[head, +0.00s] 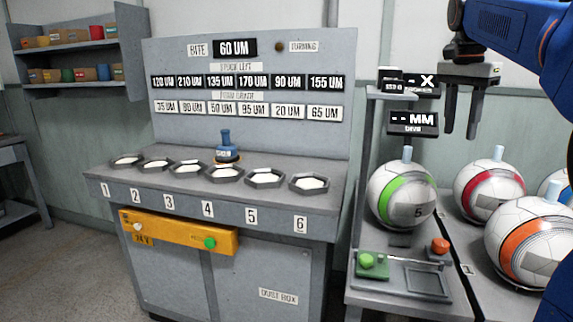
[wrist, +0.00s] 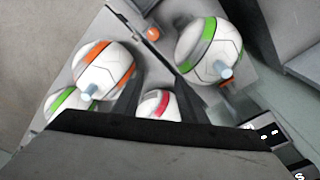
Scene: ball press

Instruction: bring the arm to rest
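My gripper (head: 460,134) hangs at the upper right of the head view, fingers pointing down, in front of the back wall. Its two fingers are apart with nothing held between them. It is above and beyond the balls, to the right of the display signs. In the wrist view the two dark fingers (wrist: 157,98) are spread, and a white ball with a red-pink band (wrist: 158,106) shows between them, some way below. My blue arm crosses the upper right corner of the head view.
A green-banded ball (head: 402,195) stands on the press stand behind green (head: 373,262) and red (head: 440,246) buttons. Red-banded (head: 478,205) and orange-banded (head: 522,262) balls stand on the right table. A grey bench (head: 160,190) with several numbered trays and a blue-handled tool (head: 226,140) is left.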

